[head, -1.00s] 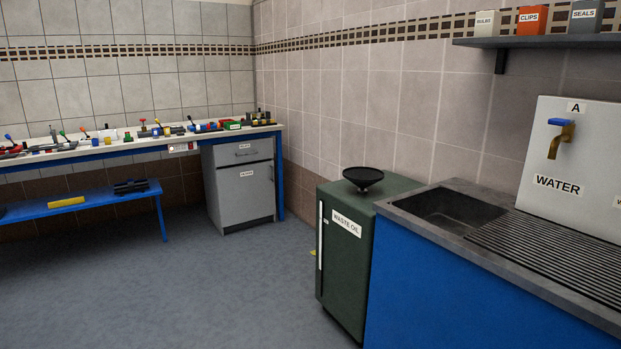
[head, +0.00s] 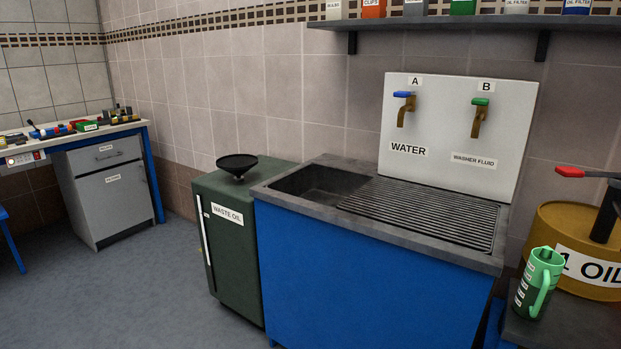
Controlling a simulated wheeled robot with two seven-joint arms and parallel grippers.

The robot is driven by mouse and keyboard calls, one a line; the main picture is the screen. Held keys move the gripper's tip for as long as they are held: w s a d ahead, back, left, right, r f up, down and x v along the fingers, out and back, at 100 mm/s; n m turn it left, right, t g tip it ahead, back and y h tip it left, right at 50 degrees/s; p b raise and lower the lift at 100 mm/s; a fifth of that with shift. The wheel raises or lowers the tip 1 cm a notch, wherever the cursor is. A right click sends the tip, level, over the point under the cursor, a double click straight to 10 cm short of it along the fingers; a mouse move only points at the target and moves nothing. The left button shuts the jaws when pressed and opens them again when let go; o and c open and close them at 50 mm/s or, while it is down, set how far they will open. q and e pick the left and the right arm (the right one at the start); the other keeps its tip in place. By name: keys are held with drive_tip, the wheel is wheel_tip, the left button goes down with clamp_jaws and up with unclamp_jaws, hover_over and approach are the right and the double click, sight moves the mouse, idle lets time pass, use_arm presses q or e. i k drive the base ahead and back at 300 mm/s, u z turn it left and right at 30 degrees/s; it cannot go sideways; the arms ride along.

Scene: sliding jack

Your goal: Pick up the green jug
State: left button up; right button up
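The green jug (head: 538,284) is at the lower right of the head view. It stands upright on a dark flat surface (head: 572,328), in front of an ochre oil drum. Its handle faces toward me and slightly right, and white labels run down its left side. Its rim is lighter green than its body. Neither of my grippers shows in the view.
The ochre drum (head: 565,228) labelled oil, with a red-handled lever (head: 572,171), stands right behind the jug. Left of it is a blue sink unit (head: 375,290) with taps A (head: 404,104) and B (head: 480,112). A green waste oil cabinet (head: 232,265) adjoins it. Open floor lies at left.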

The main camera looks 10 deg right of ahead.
sight(545, 267)
drive_tip(key=z, duration=1.75)
